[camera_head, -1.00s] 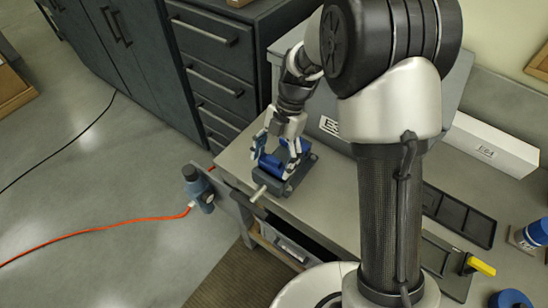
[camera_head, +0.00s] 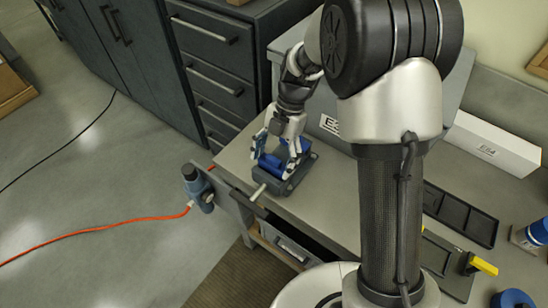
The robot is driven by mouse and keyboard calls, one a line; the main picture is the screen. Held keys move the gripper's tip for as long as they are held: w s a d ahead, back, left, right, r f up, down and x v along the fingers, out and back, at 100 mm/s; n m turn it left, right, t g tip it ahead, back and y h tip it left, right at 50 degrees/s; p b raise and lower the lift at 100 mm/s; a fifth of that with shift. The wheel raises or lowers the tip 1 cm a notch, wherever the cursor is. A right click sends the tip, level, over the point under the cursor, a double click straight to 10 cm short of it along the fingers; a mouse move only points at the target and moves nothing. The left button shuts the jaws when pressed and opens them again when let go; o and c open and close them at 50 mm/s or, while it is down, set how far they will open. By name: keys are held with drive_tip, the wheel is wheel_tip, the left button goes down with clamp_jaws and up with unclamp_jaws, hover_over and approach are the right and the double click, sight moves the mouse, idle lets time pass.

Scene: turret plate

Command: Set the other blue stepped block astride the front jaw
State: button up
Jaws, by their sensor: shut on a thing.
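A dark grey vise (camera_head: 290,184) sits near the left end of the bench, its pale handle (camera_head: 258,192) pointing toward the bench edge. My gripper (camera_head: 273,161) reaches down over the vise and is shut on a blue stepped block (camera_head: 270,166), with one finger on each side. The held block is at the front jaw; whether it rests on it or is just above I cannot tell. Another blue block (camera_head: 297,143) shows behind my gripper, at the back of the vise. The front jaw itself is mostly hidden by the block and fingers.
A grey cabinet (camera_head: 212,75) stands behind the bench (camera_head: 335,205). A black tray (camera_head: 460,215), a yellow-handled item (camera_head: 483,265) and a white box (camera_head: 490,143) lie to the right of my arm.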

drive_tip(key=o, duration=1.1)
drive_tip(key=shift+o, duration=0.2)
drive_tip(key=v, duration=1.2)
